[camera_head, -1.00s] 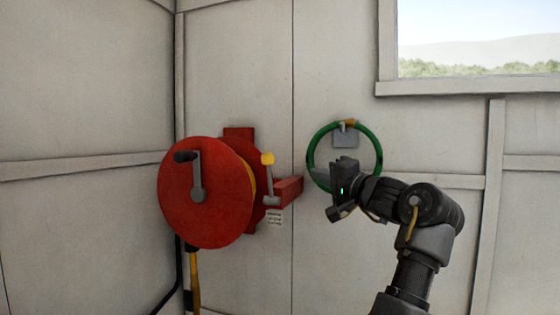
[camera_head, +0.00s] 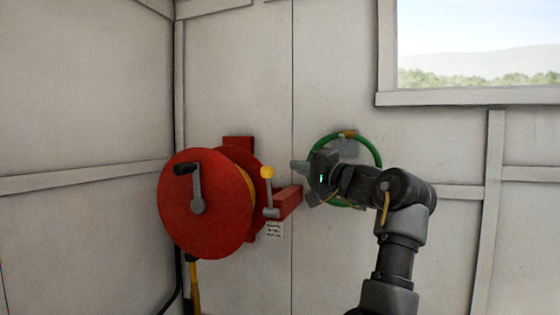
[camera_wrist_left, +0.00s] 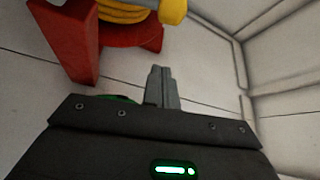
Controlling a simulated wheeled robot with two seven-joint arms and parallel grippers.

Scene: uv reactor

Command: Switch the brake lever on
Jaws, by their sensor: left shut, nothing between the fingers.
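The brake lever (camera_head: 269,191) is a short grey lever with a yellow knob. It stands upright beside the red hose reel (camera_head: 200,215), at the red bracket arm (camera_head: 287,202). My left gripper (camera_head: 299,168) is shut and empty. Its fingers point left, to the right of the yellow knob and at about its height, with a gap in the picture; the depth between them is hard to tell. In the left wrist view the closed fingertips (camera_wrist_left: 162,88) are near the red bracket (camera_wrist_left: 60,38). My right gripper is not in view.
A green hose ring (camera_head: 372,148) hangs on the wall behind my left gripper and is partly hidden by it. A small label (camera_head: 274,230) is below the lever. A crank handle (camera_head: 196,190) is on the reel's face. A window is at upper right.

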